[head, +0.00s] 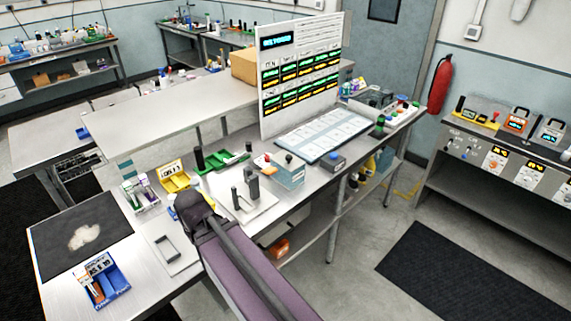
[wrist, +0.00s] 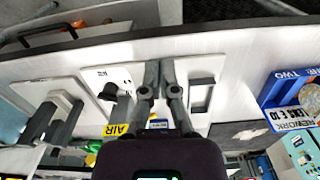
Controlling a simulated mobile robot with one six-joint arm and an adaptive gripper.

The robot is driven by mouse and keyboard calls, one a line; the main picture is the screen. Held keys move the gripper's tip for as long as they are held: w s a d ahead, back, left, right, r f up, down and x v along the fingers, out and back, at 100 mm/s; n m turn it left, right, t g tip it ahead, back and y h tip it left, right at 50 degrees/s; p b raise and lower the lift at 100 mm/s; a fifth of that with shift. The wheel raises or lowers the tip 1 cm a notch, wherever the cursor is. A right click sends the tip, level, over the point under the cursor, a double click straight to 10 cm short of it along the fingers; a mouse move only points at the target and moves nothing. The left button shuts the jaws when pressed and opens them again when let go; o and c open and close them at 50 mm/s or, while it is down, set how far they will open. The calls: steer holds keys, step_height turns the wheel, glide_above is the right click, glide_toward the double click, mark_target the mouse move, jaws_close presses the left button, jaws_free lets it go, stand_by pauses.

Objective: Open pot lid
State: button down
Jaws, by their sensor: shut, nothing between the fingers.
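I cannot pick out a pot with a lid for certain. In the wrist view my gripper (wrist: 160,88) is shut, with its two grey fingertips together and nothing between them. It is over a row of white plates on the bench. Left of the fingers is a white plate with a small black knob (wrist: 109,92). Right of them is a white plate with a dark rectangular handle (wrist: 201,96), which also shows in the head view (head: 168,247). Further left, dark upright parts (wrist: 58,115) stand on another plate. In the head view my arm hides the gripper's fingertips.
A blue bin (wrist: 283,97) is right in the wrist view; the head view shows a blue bin (head: 107,287) near the bench's front corner. A yellow tray (head: 174,177), green tray (head: 222,162) and tall white board (head: 300,75) stand further back.

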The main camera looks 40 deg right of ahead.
steer(key=w+d+r+n+h+p, duration=0.1)
steer(key=w+d+r+n+p, duration=0.1)
steer(key=w+d+n, duration=0.4)
steer(key=n+h+p, duration=0.4)
steer(key=n+h, duration=0.2)
steer(key=n, duration=1)
glide_toward(289, 166)
steer(key=v, duration=0.3)
steer(key=shift+w+d+g, duration=0.2)
steer(key=shift+w+g, duration=0.1)
steer(key=shift+w, duration=0.05)
steer(key=shift+f, duration=0.1)
steer(key=shift+b+x, duration=4.15)
steer(key=shift+x, duration=0.75)
steer(key=shift+a, duration=0.15)
